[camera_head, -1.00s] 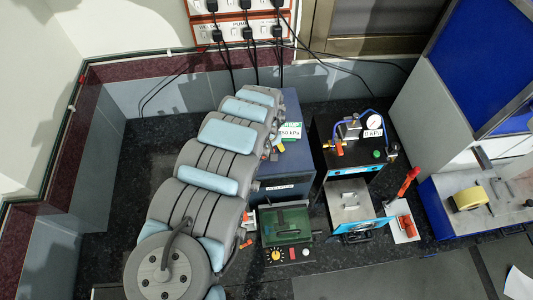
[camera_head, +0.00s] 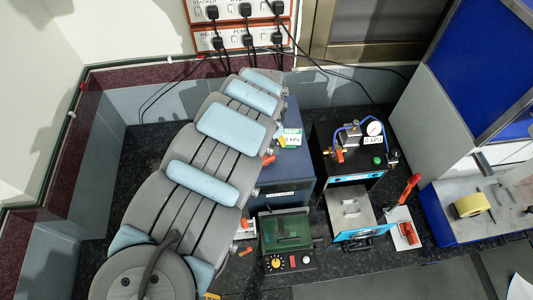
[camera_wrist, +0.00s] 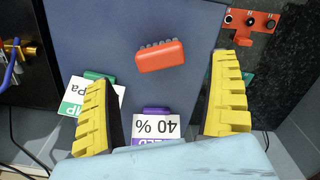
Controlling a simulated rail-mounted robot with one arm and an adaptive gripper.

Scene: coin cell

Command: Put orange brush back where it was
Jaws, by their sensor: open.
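The orange brush (camera_wrist: 160,55), a small block with grey bristles along one long edge, lies on the blue top of a box (camera_wrist: 105,30) in the wrist view. My gripper (camera_wrist: 165,108) is open, with its two yellow ribbed fingers wide apart and nothing between them touching the brush. The brush sits beyond the fingertips, between their lines. In the head view, a small orange piece (camera_head: 268,159) that looks like the brush shows on the blue box (camera_head: 289,170) beside my arm. My arm hides most of the gripper there.
A card reading 40 % (camera_wrist: 157,127) with a purple clip and a green-clipped card (camera_wrist: 72,104) stand near the fingers. An orange rack with holes (camera_wrist: 250,22) is at the upper right. A black machine with a gauge (camera_head: 372,128) stands right of the box.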

